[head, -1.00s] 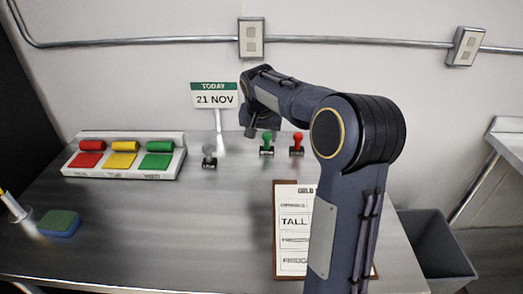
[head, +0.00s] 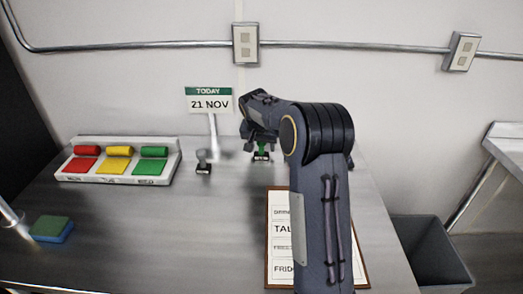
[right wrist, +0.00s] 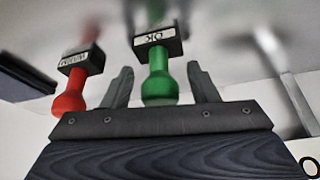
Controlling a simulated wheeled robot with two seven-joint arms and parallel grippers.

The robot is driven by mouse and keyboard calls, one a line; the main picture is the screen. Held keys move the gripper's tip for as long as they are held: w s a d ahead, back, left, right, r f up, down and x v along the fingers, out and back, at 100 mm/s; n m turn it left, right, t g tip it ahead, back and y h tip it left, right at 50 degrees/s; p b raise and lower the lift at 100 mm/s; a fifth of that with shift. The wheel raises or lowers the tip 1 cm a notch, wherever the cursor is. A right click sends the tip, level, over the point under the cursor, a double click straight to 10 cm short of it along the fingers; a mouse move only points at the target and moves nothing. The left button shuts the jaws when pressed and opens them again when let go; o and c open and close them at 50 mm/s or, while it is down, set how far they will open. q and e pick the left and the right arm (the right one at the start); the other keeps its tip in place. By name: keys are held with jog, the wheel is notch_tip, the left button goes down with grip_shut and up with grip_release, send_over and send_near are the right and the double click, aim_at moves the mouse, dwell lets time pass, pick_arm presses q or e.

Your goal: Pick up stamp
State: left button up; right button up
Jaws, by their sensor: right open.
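A green stamp (head: 262,152) stands upright on the metal counter, partly hidden by my right gripper (head: 260,136) just above it. In the right wrist view, the green stamp (right wrist: 158,75) has a block labelled "OK" and its handle lies between the two spread fingers of my right gripper (right wrist: 157,82). The fingers are open, with gaps on both sides of the handle. A red stamp (right wrist: 76,82) is just left of the fingers in that view; my arm hides it in the head view. A grey stamp (head: 204,161) stands to the left. My left gripper is not in view.
A "21 NOV" date sign (head: 209,100) stands behind the grey stamp. A tray (head: 118,178) with red, yellow and green blocks is at left. A blue-green sponge (head: 51,229) lies front left. A clipboard (head: 281,253) lies partly under my arm. The front middle counter is clear.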

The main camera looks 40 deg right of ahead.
jog(key=c, duration=1)
jog(key=shift+r, duration=0.15)
jog(key=shift+r, duration=0.25)
notch_tip(320, 180, up, 2)
jog(key=shift+r, duration=0.1)
jog(key=shift+s+a+r+b, duration=0.15)
jog(key=shift+s+a+r, duration=0.65)
jog(key=shift+a+r, duration=1.15)
jog(key=shift+s+a+r+b, duration=0.15)
jog(key=shift+s+a+r, duration=1)
jog(key=shift+a, duration=1.35)
jog(key=shift+s+a+r+b, duration=0.15)
jog(key=shift+s+a+r, duration=0.35)
jog(key=shift+a+r, duration=1.6)
jog(key=shift+f, duration=0.15)
